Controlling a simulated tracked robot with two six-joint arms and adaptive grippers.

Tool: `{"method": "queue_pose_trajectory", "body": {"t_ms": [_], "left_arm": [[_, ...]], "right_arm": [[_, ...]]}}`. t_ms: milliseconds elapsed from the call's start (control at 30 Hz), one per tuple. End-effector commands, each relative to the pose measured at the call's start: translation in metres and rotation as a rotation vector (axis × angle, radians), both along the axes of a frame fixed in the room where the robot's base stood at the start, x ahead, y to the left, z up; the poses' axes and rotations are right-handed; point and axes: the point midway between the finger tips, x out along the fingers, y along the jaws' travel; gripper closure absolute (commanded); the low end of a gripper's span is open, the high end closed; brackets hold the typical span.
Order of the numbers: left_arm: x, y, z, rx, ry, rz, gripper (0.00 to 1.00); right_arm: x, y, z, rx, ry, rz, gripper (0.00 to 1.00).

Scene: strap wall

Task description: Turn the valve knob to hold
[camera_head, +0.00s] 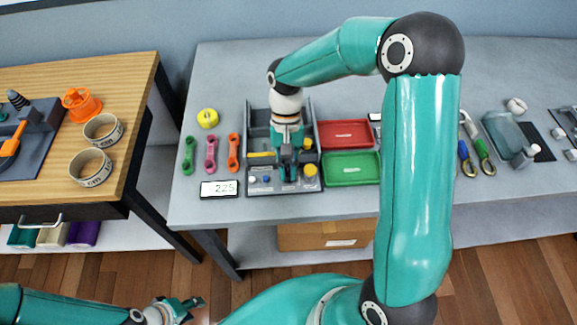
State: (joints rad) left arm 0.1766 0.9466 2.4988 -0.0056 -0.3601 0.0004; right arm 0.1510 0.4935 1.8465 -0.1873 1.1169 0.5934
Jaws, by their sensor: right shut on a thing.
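The grey strap-wall panel unit (262,188) stands on the grey table, with a tall-sided bay behind its front ledge. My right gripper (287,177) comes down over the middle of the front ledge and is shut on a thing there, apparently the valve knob. The fingers hide the knob, so its setting cannot be read. A yellow knob (310,171) is just right of the fingers, and a small blue one (267,181) is to the left. My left gripper (187,305) is at the lower left, away from the table, open and empty.
Red (345,133) and green (353,168) trays stand close to the right of the unit. Coloured links (211,153), a yellow roll (207,118) and a display reading 225 (219,190) are to its left. My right arm hides part of the table.

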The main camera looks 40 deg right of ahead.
Motion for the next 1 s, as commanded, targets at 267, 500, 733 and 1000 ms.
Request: {"method": "queue_pose_trajectory", "body": {"t_ms": [267,500,733,1000], "left_arm": [[0.0,0.0,0.0006,0.0,0.0,0.0,0.6],[0.0,0.0,0.0005,0.0,0.0,0.0,0.6],[0.0,0.0,0.0005,0.0,0.0,0.0,0.6],[0.0,0.0,0.0005,0.0,0.0,0.0,0.6]], "right_arm": [[0.0003,0.0004,0.0003,0.0,0.0,0.043,1.0],[0.0002,0.0003,0.0002,0.001,-0.002,0.045,1.0],[0.0002,0.0002,0.0002,0.0,-0.001,0.044,0.65],[0.0001,0.0001,0.0001,0.0,-0.001,0.042,0.64]]}}
